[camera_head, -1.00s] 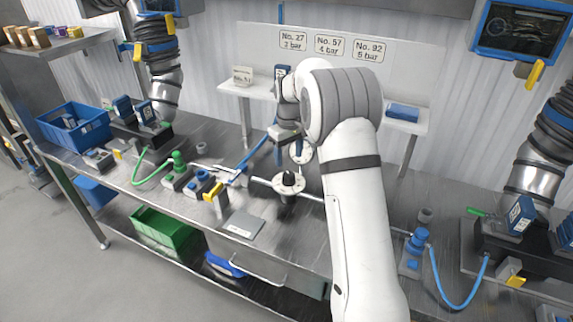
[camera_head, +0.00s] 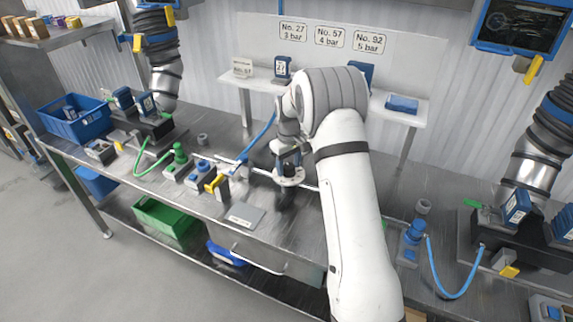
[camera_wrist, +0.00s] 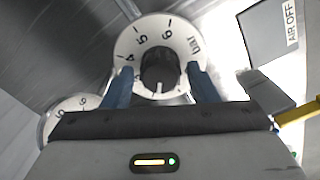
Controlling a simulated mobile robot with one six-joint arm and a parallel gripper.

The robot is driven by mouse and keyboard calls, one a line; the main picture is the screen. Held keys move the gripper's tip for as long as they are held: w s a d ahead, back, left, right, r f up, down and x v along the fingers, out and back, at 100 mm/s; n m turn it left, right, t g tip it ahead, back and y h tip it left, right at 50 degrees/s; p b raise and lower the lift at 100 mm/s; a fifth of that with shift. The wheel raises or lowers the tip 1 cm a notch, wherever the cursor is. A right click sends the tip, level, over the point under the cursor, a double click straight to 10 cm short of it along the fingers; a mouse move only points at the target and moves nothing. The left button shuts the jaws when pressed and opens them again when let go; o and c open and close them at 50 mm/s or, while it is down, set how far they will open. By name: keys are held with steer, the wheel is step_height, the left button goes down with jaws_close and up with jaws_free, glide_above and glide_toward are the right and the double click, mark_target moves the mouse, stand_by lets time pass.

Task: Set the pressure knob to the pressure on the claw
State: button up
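The pressure knob is black on a round white dial (camera_head: 289,178) at the front middle of the bench. In the wrist view the black knob (camera_wrist: 157,66) sits on the dial (camera_wrist: 131,45), marked with several numbers and "bar"; a pale mark shows at its lower side. My gripper (camera_head: 288,160) is over the dial. Its blue fingers stand open on either side of the knob, apart from it, in the wrist view (camera_wrist: 160,76). Wall signs read No. 27 (camera_head: 293,32), No. 57 (camera_head: 330,37) and No. 92 (camera_head: 369,41), each with a bar value.
A numbered blue block (camera_head: 283,69) and another blue block (camera_head: 362,72) stand on the raised shelf (camera_head: 262,80). A second round dial (camera_wrist: 72,106) shows at lower left in the wrist view. A yellow-handled valve (camera_head: 214,183) is left of the knob. A grey plate (camera_head: 243,216) lies in front.

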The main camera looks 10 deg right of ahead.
steer(key=c, duration=0.7)
steer(key=shift+a, duration=0.2)
steer(key=shift+c, duration=0.3)
steer(key=shift+d, duration=0.15)
